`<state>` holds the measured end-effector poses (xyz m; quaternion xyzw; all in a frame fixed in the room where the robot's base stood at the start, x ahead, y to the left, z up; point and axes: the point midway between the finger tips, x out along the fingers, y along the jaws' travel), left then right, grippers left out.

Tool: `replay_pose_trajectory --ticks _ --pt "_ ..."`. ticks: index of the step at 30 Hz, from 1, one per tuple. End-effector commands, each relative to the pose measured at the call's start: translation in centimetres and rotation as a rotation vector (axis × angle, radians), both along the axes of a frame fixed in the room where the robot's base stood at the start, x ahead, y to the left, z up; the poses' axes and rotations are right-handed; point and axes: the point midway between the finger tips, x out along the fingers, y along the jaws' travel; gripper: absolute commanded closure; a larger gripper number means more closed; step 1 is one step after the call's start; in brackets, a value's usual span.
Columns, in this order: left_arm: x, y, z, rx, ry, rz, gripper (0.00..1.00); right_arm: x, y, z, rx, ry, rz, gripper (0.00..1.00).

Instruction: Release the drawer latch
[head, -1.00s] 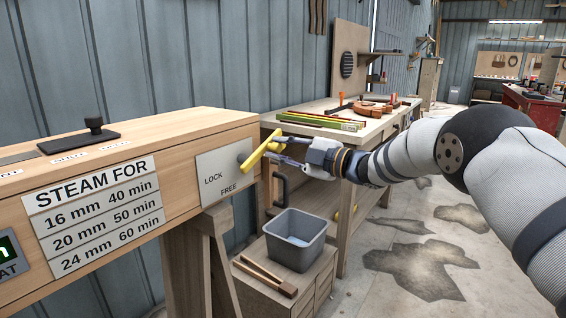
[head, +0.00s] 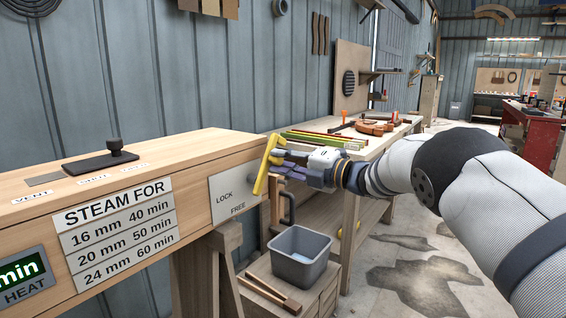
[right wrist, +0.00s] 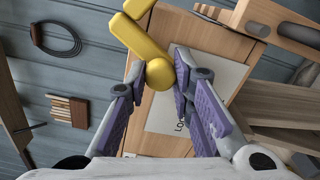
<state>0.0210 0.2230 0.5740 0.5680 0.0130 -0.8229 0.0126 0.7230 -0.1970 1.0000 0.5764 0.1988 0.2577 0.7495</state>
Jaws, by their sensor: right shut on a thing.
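The yellow latch handle (head: 263,167) stands out from the end of the wooden steam box, by a pale plate (head: 222,212) marked LOCK and FREE. It is steeply tilted in the head view, its upper end leaning right. My right gripper (head: 277,166) is at the handle from the right, shut on it. In the right wrist view the yellow handle (right wrist: 143,38) crosses between the purple-padded fingers (right wrist: 158,82), its round end between the tips. Part of the plate (right wrist: 165,113) is hidden behind the fingers. My left gripper is not in view.
A dark pull handle (head: 290,208) is just below my right gripper. A grey bin (head: 300,258) and wooden tongs (head: 268,292) sit on a low cabinet below. A workbench (head: 385,140) with tools stands behind. The floor at right is open.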

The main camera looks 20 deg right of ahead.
Motion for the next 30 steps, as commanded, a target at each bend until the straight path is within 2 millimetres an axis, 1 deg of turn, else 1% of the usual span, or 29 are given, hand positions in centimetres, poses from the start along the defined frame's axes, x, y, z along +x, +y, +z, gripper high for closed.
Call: replay_pose_trajectory --ticks 15,16,17,18,19,27,30 --pt "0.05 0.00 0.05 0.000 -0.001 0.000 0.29 0.04 -0.10 0.25 -0.015 -0.015 -0.002 1.00" --pt "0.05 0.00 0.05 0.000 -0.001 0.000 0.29 0.04 -0.09 0.26 -0.015 -0.015 -0.002 0.76" --pt "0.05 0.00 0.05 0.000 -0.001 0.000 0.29 0.04 -0.09 0.26 -0.015 -0.015 -0.002 0.69" --pt "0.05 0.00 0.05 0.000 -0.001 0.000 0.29 0.03 -0.09 0.25 -0.015 -0.015 -0.002 0.60" --pt "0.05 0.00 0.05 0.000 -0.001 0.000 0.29 0.03 -0.08 0.24 -0.015 -0.015 -0.002 0.57" --pt "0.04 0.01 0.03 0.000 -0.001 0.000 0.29 -0.03 -0.09 0.14 -0.014 -0.013 -0.002 0.57" --pt "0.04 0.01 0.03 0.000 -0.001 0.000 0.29 -0.71 -0.72 0.15 -0.014 -0.010 -0.003 0.57"
